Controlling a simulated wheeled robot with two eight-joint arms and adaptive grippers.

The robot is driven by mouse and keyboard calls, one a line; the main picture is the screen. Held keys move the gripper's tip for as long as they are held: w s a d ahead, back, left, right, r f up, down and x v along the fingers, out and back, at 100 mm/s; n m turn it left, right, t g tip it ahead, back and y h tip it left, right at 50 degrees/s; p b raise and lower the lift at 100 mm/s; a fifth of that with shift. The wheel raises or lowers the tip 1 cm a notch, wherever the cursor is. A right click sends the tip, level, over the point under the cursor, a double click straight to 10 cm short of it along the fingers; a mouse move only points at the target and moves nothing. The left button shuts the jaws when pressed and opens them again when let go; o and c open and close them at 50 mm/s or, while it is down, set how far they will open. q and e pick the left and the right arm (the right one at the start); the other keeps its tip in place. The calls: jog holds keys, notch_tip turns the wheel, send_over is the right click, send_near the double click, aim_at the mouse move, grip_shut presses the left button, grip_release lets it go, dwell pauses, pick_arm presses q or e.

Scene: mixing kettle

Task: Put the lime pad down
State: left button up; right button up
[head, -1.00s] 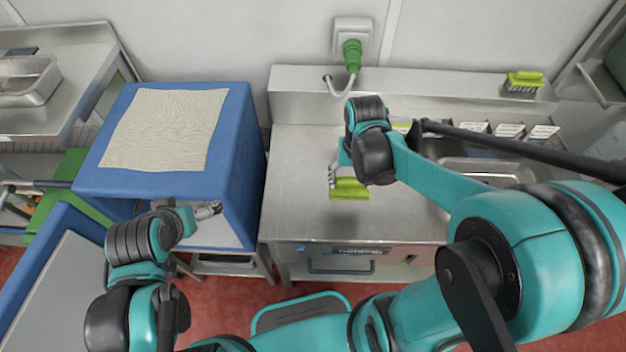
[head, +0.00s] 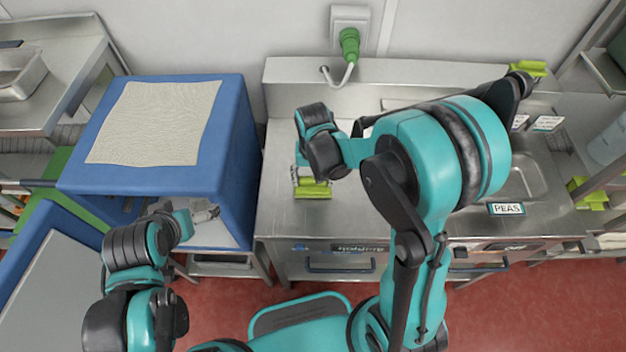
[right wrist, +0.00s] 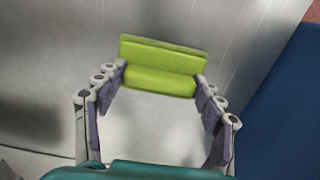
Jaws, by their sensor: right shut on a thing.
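The lime pad (head: 313,189) is in my right gripper (head: 304,178), over the left part of the steel worktop. In the right wrist view the pad (right wrist: 165,52) spans between the fingertips of my right gripper (right wrist: 161,80), which is shut on it. I cannot tell whether the pad touches the worktop (head: 350,215). My left gripper (head: 207,215) is low in front of the blue box; its jaws are too small to read.
The blue box (head: 225,125) with a pale cloth (head: 155,120) on top stands left of the worktop. A green plug (head: 349,42) is in the wall socket. More lime items (head: 528,68) sit at the back right. A PEAS label (head: 506,209) is at the right.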

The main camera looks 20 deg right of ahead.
jog(key=shift+f, duration=0.1)
jog(key=o, duration=1)
jog(key=shift+r, duration=0.3)
notch_tip(320, 180, up, 11)
jog(key=p, duration=0.3)
jog(key=s+d+r+n+t, duration=0.1)
jog(key=s+r+t, duration=0.1)
jog(key=s, duration=0.1)
jog(key=s+d+r+n+t, duration=0.1)
jog(key=s+d+r+t, duration=0.1)
jog(key=s, duration=0.2)
jog(key=s+d+r+n+t, duration=0.1)
jog(key=s+r+t, duration=0.2)
jog(key=shift+s+d, duration=0.2)
jog(key=shift+d, duration=0.15)
